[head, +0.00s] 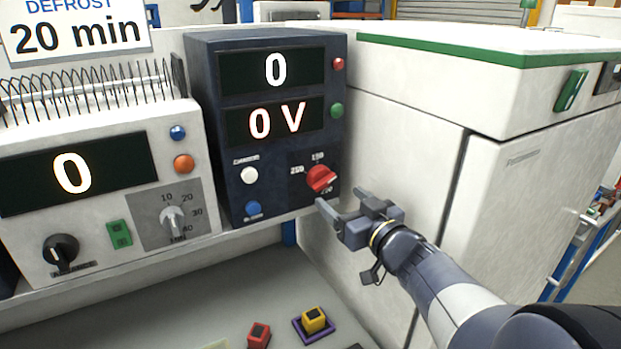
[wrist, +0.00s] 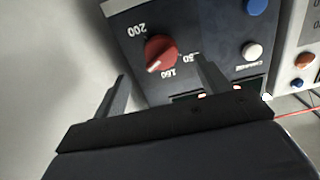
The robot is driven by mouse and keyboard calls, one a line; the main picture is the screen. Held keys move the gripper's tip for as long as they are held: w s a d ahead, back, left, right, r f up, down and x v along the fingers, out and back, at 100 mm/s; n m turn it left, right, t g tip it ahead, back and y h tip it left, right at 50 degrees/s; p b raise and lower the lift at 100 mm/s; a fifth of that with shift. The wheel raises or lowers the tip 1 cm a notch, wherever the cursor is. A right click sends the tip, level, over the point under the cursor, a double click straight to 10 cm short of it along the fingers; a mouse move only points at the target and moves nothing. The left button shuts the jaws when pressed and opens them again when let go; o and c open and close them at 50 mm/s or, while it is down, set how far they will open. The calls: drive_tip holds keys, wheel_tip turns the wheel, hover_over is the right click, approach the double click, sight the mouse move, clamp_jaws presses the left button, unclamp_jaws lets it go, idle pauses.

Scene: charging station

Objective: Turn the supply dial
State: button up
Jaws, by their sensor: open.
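The supply dial is a round red knob (head: 320,178) low on the right of the dark blue supply unit (head: 215,110). The unit's displays read 0 and 0 V. The dial also shows in the wrist view (wrist: 160,52), with number labels around it and a pale mark on its face. My gripper (head: 338,198) is open and empty, in front of and just below the dial in the head view. In the wrist view its fingers (wrist: 160,72) stand apart, one to each side of the dial. I cannot tell whether they touch it.
A white button (head: 249,175) and a blue button (head: 252,208) sit left of the dial. A pale unit with its own dial (head: 172,220) stands further left. A white cabinet (head: 400,130) stands close on the right. Small red (head: 259,335) and yellow (head: 313,320) blocks are below.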

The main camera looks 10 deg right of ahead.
sight(328, 185)
drive_tip(key=x, duration=0.7)
drive_tip(key=shift+w, duration=0.1)
drive_tip(key=c, duration=1)
drive_tip(key=shift+o, duration=0.2)
drive_tip(key=shift+f+n+b, duration=0.15)
drive_tip(key=shift+n+b, duration=0.45)
drive_tip(key=shift+n, duration=0.4)
drive_tip(key=n+b, duration=0.2)
drive_tip(key=n, duration=0.2)
drive_tip(key=shift+d+n+b, duration=0.1)
drive_tip(key=shift+n+b, duration=0.2)
drive_tip(key=n+b, duration=0.1)
drive_tip(key=n, duration=0.2)
drive_tip(key=n+b, duration=0.1)
drive_tip(key=n, duration=0.1)
drive_tip(key=shift+d+r+n+b, duration=0.1)
drive_tip(key=shift+r+n+b, duration=0.1)
drive_tip(key=shift+n+b, duration=0.2)
